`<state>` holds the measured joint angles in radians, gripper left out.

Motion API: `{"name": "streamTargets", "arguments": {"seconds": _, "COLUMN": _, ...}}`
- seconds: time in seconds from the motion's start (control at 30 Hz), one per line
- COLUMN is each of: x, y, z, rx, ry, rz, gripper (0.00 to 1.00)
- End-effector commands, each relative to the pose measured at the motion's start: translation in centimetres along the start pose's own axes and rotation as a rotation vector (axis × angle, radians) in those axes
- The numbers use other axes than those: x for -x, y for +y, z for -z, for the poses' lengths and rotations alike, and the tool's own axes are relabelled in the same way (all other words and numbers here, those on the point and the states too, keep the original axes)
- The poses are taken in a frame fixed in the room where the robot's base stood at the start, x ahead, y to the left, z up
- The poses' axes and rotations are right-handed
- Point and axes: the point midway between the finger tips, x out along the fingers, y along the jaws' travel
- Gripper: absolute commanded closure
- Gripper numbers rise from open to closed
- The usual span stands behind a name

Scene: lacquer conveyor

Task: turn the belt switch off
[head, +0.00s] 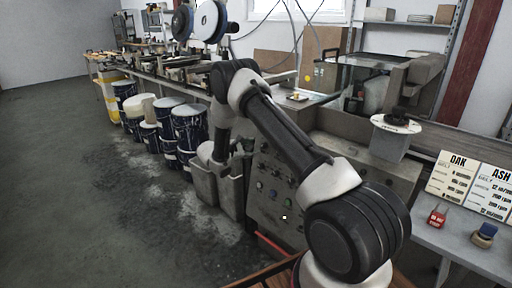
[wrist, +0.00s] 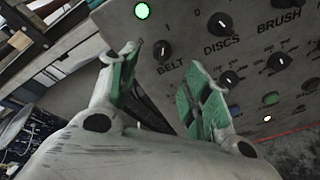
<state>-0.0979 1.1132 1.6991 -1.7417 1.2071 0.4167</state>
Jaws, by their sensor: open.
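The belt switch (wrist: 161,50) is a round black knob with a pale pointer mark, above the word BELT on the grey control panel (wrist: 190,50). A green lamp (wrist: 142,11) is lit above it. I cannot tell for sure which mark the pointer faces. My gripper (wrist: 162,58) is open and empty in the wrist view. Its green-padded fingertips lie to either side of the knob in the picture, seemingly short of it and not touching.
The DISCS knob (wrist: 220,24) and BRUSH knob (wrist: 283,3) are right of the belt switch, with smaller knobs below. OAK (head: 452,177) and ASH (head: 490,190) cards stand on the right table.

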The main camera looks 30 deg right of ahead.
Motion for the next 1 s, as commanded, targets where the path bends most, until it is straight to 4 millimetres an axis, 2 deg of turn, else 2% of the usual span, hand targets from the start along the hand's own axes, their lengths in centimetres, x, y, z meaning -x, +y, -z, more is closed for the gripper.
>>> {"name": "streamTargets", "arguments": {"seconds": 0.4, "x": -6.4, "y": -0.2, "z": -0.1, "rx": -0.003, "ry": -0.001, "rz": 0.004, "gripper": 0.52}}
{"name": "streamTargets", "arguments": {"seconds": 0.57, "x": -7.3, "y": -0.2, "z": 0.0, "rx": -0.003, "ry": 0.001, "rz": 0.005, "gripper": 0.52}}
{"name": "streamTargets", "arguments": {"seconds": 0.8, "x": -7.4, "y": -0.2, "z": 0.0, "rx": -0.002, "ry": 0.001, "rz": 0.005, "gripper": 0.52}}
{"name": "streamTargets", "arguments": {"seconds": 1.0, "x": -7.4, "y": -0.2, "z": 0.0, "rx": -0.002, "ry": 0.001, "rz": 0.005, "gripper": 0.88}}
